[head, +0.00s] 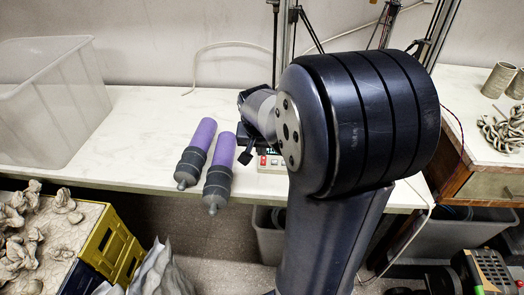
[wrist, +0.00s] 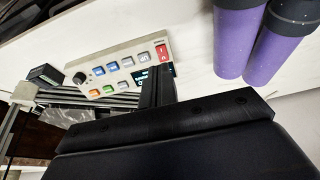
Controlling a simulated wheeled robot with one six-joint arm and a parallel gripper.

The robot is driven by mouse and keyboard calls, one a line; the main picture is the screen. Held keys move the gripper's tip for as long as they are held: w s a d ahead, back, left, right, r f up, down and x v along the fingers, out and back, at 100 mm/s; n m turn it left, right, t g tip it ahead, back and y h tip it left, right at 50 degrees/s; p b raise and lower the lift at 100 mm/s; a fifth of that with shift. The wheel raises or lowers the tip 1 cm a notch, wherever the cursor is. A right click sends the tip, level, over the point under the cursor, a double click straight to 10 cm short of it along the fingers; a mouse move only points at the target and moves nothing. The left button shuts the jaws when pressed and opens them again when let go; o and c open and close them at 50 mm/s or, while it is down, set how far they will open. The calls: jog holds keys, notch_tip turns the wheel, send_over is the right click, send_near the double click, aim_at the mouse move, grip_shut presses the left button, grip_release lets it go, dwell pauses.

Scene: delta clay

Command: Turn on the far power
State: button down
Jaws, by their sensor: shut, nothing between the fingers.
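A pale control box (wrist: 118,68) lies on the white table, with blue, white, green and orange buttons, a black knob, a small dark display (wrist: 141,77) and a red power switch (wrist: 162,53) at its right end. Whether the switch is on or off is too small to tell. My gripper (wrist: 157,72) is shut and empty, its fingertips close to the red switch and covering part of the display side. I cannot tell if they touch it. In the head view the box (head: 272,163) is mostly hidden behind my arm, with my gripper (head: 246,156) just left of it.
Two purple cylinders with grey ends (head: 198,146) (head: 221,165) lie left of the box, near the front edge. A clear plastic bin (head: 55,105) stands at the far left. Open table (head: 140,115) lies between.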

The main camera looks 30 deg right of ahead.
jog(key=s+a+r, duration=0.2)
jog(key=s+r, duration=0.1)
jog(key=r, duration=0.2)
jog(key=shift+r+p, duration=0.2)
jog(key=shift+p, duration=0.1)
jog(key=shift+s, duration=0.1)
jog(key=w+d+f+b, duration=0.3)
jog(key=w+f, duration=0.1)
jog(key=f, duration=0.1)
jog(key=shift+w, duration=0.25)
dwell(0.6)
jog(key=shift+f, duration=0.15)
